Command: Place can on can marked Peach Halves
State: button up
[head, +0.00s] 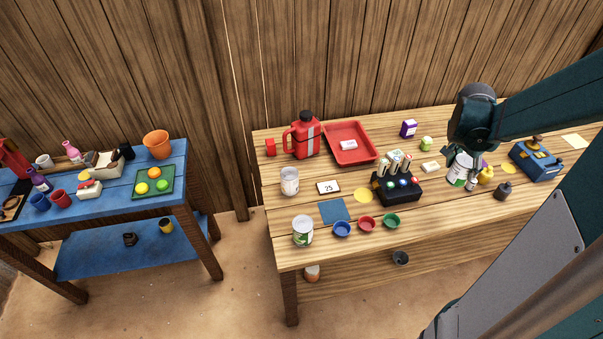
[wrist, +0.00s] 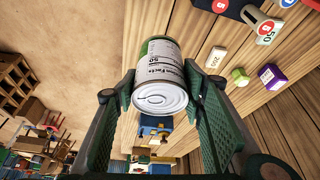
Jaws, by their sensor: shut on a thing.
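My gripper (head: 468,155) is shut on a can (head: 458,174) over the right part of the wooden table. In the wrist view the can (wrist: 158,76) sits between the two fingers (wrist: 162,92), its metal lid towards the camera. It has a white label with dark print and a green area. Two other cans stand upright on the left part of the table: a pale one (head: 289,181) further back and a white and green one (head: 303,232) near the front edge. Their label words are too small to read, so I cannot tell which is marked Peach Halves.
A red jug (head: 304,140) and red tray (head: 352,148) stand behind the cans. A "25" card (head: 328,187), blue square (head: 333,210) and small bowls (head: 367,224) lie near them. A black block with upright pieces (head: 398,190) stands mid-table. A blue device (head: 537,160) is at right.

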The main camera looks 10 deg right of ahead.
notch_tip(320, 180, up, 8)
jog(key=shift+r, duration=0.1)
jog(key=w+a+n+t, duration=0.1)
jog(key=w+a+n, duration=0.1)
jog(key=w+a, duration=0.7)
jog(key=w+a+n+y+p, duration=0.15)
jog(key=w+a, duration=0.25)
jog(key=a, duration=1)
jog(key=w+a+n+t+b, duration=0.1)
jog(key=w+a+n, duration=0.2)
jog(key=w+a, duration=0.6)
jog(key=a+n, duration=0.3)
jog(key=a, duration=1.7)
jog(key=shift+t+y, duration=0.25)
jog(key=shift+t, duration=0.15)
jog(key=shift+f+p, duration=0.4)
jog(key=shift+f, duration=2.15)
jog(key=shift+f+b, duration=0.35)
jog(key=shift+f, duration=2.6)
